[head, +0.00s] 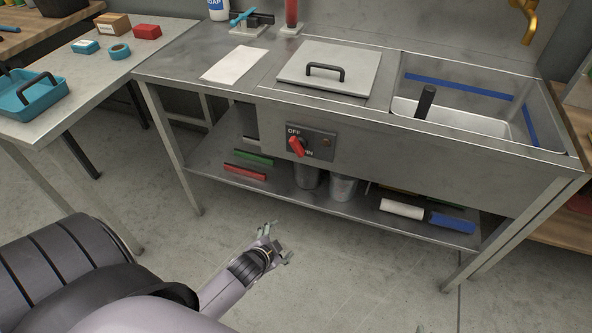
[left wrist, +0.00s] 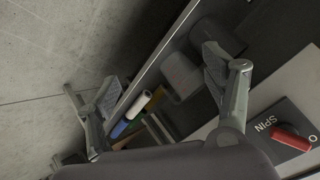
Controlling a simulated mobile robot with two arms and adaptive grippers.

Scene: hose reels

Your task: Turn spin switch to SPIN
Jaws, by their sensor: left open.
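The spin switch is a red knob (head: 297,147) on a dark panel (head: 318,142) on the front of the steel sink bench. The panel reads OFF at its upper left; the lower label is partly hidden behind the knob. In the left wrist view the red knob (left wrist: 291,138) is at the lower right, with SPIN readable beside it. My left gripper (head: 273,246) is open and empty, below and in front of the bench, apart from the knob. In the left wrist view its two fingers (left wrist: 160,85) are spread wide. My right gripper is not in view.
The bench's lower shelf (head: 250,190) holds metal buckets (head: 343,186), a white roll (head: 401,208) and a blue roll (head: 452,222). A lid with a black handle (head: 328,68) and a basin (head: 450,115) are on top. A side table (head: 90,75) stands left. The floor in front is clear.

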